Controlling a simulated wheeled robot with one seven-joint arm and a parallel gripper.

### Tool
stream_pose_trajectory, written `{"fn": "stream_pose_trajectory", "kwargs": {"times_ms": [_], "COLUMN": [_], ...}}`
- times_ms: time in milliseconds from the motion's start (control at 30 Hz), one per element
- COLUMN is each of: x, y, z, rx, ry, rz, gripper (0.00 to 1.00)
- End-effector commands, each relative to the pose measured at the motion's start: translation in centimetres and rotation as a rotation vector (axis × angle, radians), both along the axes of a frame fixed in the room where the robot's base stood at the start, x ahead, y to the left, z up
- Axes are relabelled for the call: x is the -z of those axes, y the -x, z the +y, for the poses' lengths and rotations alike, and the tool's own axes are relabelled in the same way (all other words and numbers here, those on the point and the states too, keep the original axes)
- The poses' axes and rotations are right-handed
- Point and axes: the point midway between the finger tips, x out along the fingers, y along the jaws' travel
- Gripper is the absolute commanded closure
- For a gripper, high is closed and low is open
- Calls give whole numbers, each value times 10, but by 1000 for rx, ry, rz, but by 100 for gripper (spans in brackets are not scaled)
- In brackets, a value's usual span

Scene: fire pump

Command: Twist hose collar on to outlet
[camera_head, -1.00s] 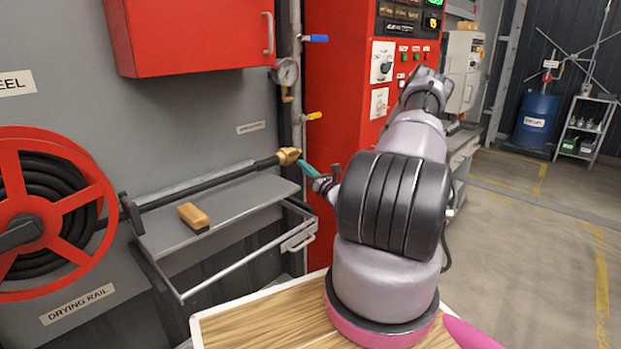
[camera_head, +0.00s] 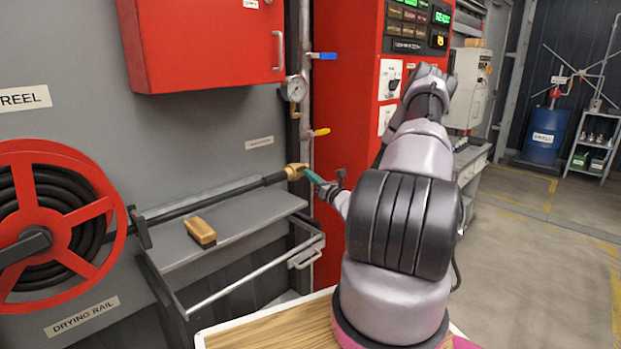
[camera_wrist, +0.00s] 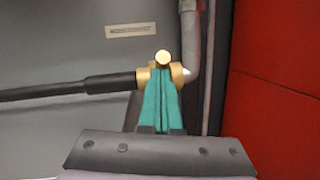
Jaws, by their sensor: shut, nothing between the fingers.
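A black hose (camera_head: 236,188) runs along the grey wall to a brass collar (camera_head: 295,172) beside a vertical grey pipe (camera_head: 305,110). In the wrist view, the hose (camera_wrist: 60,90) enters the brass collar (camera_wrist: 144,77) from the left. A round brass knob (camera_wrist: 162,57) stands above the fingertips, and brass shows right of them, by the bend of the grey pipe (camera_wrist: 189,50). My gripper (camera_wrist: 161,74) has its teal fingers together, in front of the brass and hiding its middle. I cannot tell whether they touch it, or where collar and outlet meet. In the head view, my gripper (camera_head: 308,175) is right of the collar.
A grey shelf (camera_head: 250,215) with a tan block (camera_head: 200,232) lies below the hose. A red hose reel (camera_head: 60,215) is at left. A gauge (camera_head: 295,88) and lever valves (camera_head: 322,55) sit above the collar. A red panel (camera_head: 345,100) stands close on the right.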

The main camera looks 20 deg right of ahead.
Motion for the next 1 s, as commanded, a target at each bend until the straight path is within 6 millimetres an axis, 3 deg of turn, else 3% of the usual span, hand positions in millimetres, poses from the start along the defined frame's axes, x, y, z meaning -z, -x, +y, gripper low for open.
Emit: {"fn": "stream_pose_trajectory", "kwargs": {"times_ms": [533,1000], "x": [-36,-58], "y": [-13,-32], "z": [6,12], "rx": [-3,-2], "ry": [119,109], "rz": [303,297], "gripper": [100,100]}}
